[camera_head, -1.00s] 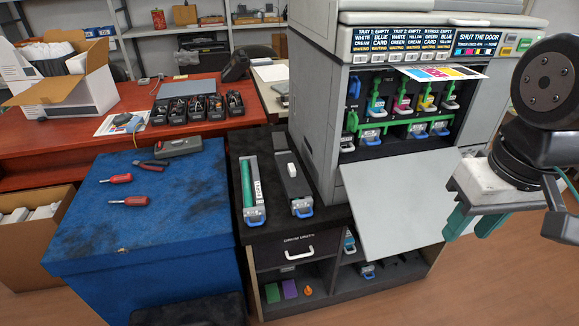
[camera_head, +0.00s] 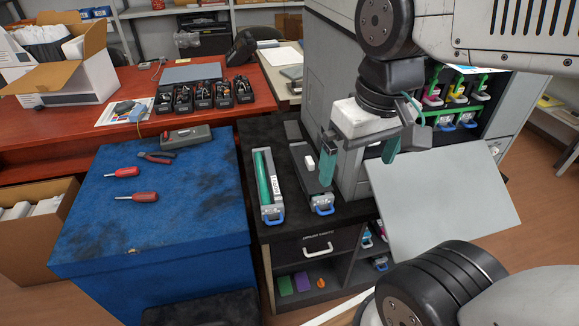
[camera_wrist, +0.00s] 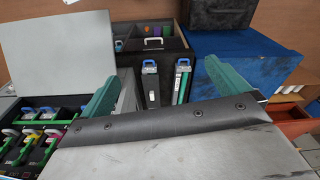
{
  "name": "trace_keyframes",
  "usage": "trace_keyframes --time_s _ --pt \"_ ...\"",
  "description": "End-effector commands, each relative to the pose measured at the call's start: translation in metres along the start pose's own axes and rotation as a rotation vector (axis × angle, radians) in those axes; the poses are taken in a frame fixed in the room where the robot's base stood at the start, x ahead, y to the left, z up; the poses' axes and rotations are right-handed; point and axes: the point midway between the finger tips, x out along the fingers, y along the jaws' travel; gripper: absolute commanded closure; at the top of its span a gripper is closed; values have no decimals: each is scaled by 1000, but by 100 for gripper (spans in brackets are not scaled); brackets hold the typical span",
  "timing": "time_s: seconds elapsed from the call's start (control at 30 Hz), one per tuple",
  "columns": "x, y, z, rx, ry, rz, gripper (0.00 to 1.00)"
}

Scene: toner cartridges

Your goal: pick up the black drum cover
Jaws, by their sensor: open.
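The black drum cover (camera_head: 321,184) appears to be the long dark top of the right-hand drum unit, which lies on the dark cabinet top (camera_head: 262,228). A small white block (camera_head: 309,162) sits on it and a blue handle (camera_head: 324,211) is at its near end. In the wrist view the black cover (camera_wrist: 151,91) shows beyond the fingers, left of the green drum. My gripper (camera_head: 358,158) is open and empty, with green fingers spread. It is above and right of the cover in the head view; its left finger hides part of the far end.
A drum unit with an exposed green drum (camera_head: 263,180) lies just left of the cover. The printer's open grey door (camera_head: 440,205) and body stand to the right. The blue chest (camera_head: 165,220) with screwdrivers and pliers is to the left. Toner cartridges (camera_head: 204,94) sit on the red desk.

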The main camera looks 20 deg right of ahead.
Motion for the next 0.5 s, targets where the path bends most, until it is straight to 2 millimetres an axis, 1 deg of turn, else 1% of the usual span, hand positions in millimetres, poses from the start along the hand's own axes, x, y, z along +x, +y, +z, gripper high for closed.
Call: trace_keyframes --time_s 0.13,0.17,0.2,0.27,0.3,0.37,0.4,0.47,0.5 --pt "8 7 -51 24 -24 2 0" --pt "11 8 -63 30 -27 3 0" --pt "16 11 -80 37 -33 3 0" --pt "25 16 -104 48 -39 4 0" --pt "33 20 -121 56 -44 4 0" --pt "46 26 -145 67 -50 5 0" --pt "56 31 -160 75 -54 5 0" --pt "73 39 -183 88 -61 6 0" --pt "85 44 -198 96 -64 6 0"
